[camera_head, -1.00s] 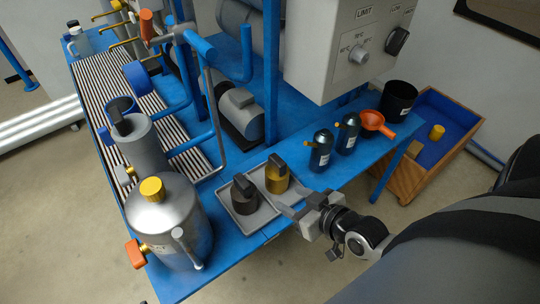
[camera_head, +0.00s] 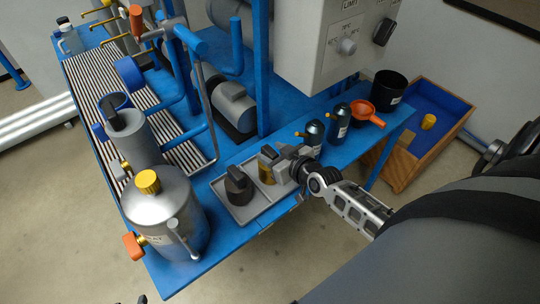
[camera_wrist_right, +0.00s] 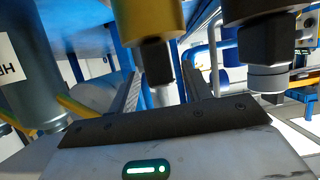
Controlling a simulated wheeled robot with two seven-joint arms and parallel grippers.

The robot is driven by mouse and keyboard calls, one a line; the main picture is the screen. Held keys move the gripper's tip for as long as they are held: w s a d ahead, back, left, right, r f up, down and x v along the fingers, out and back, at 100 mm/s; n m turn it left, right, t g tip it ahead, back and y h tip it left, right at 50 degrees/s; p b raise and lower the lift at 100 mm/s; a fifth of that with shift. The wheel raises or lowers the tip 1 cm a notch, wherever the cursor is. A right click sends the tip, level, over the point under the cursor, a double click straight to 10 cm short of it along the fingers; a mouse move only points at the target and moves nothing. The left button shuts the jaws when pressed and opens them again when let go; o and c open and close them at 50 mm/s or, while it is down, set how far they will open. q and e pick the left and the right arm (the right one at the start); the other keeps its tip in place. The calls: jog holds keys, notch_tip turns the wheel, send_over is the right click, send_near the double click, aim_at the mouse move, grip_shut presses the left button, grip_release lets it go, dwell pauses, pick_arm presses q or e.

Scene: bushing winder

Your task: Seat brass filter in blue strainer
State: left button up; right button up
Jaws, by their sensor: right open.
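The brass filter (camera_head: 265,172), a gold cylinder with a dark handle, stands in the right compartment of a grey tray. My right gripper (camera_head: 277,159) is beside it, partly covering it. In the right wrist view the brass filter (camera_wrist_right: 150,20) appears at the top. Its dark handle (camera_wrist_right: 157,62) is between the two spread fingers of my right gripper (camera_wrist_right: 163,88), with gaps on both sides. A blue round cup (camera_head: 112,101), likely the blue strainer, shows at the left, partly hidden behind a grey cylinder. My left gripper cannot be made out.
A dark filter (camera_head: 238,186) stands in the left compartment of the tray (camera_head: 247,213). Two dark bottles (camera_head: 314,134) and an orange funnel (camera_head: 364,112) are to the right. A steel tank (camera_head: 165,215) stands at front left. A grey control box (camera_head: 325,50) overhangs the table.

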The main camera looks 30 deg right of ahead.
aim_at(266, 150)
jog(key=shift+x, duration=1.6)
jog(key=shift+a, duration=0.1)
grip_shut()
